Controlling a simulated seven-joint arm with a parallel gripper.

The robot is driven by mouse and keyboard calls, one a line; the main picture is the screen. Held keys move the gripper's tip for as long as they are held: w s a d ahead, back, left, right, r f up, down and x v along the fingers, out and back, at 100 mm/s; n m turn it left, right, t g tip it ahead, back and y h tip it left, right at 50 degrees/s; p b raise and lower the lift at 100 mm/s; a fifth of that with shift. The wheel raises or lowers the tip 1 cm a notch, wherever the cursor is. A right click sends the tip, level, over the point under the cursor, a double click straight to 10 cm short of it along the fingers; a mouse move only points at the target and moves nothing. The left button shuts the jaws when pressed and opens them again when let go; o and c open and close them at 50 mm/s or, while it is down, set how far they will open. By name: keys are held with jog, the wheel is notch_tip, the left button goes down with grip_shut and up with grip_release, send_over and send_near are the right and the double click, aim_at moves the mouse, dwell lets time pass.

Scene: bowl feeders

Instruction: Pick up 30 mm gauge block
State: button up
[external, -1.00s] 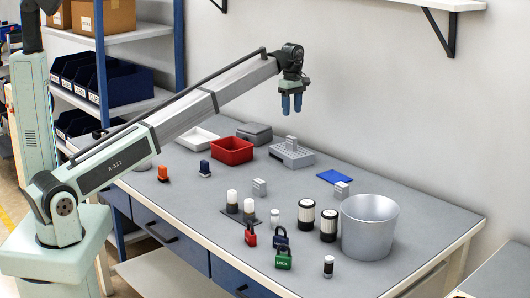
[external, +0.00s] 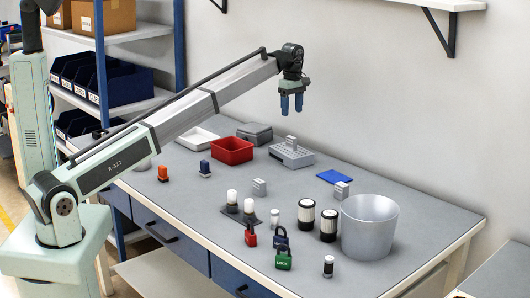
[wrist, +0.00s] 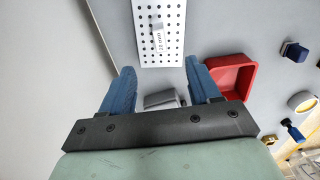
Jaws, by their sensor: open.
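My gripper (external: 291,106) is open and empty, raised above the back of the bench with its blue fingers pointing down. It also shows in the wrist view (wrist: 160,68). A small grey block (external: 291,142) stands on the perforated plate (external: 300,158); in the wrist view this block (wrist: 158,38) has a label that seems to read 20 mm. Two other small grey blocks stand on the bench, one near the middle (external: 259,187) and one by the blue pad (external: 342,190). Their labels are too small to read, so I cannot tell which is the 30 mm gauge block.
A red bin (external: 232,151), a grey case (external: 255,132) and a white tray (external: 197,139) lie at the back left. A metal bucket (external: 370,228) stands at the right. Several padlocks (external: 283,259), black-and-white cylinders (external: 306,216) and a blue pad (external: 332,177) occupy the bench.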

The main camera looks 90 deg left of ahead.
jog(key=w+d+f+m, duration=0.1)
jog(key=w+d, duration=0.5)
jog(key=d, duration=0.3)
jog(key=w+d+m, duration=0.2)
jog(key=w+d, duration=0.5)
jog(key=d, duration=0.1)
jog(key=n, duration=0.2)
send_over(341, 184)
jog(key=shift+f, duration=1.65)
jog(key=f, duration=0.7)
jog(key=shift+w+d+f, duration=0.1)
jog(key=shift+d+f, duration=0.15)
jog(key=shift+f, duration=0.15)
jog(key=shift+a+f, duration=0.15)
jog(key=shift+f, duration=1.15)
jog(key=shift+a+f, duration=0.1)
jog(key=shift+f, duration=1.2)
jog(key=shift+c, duration=0.3)
grip_shut()
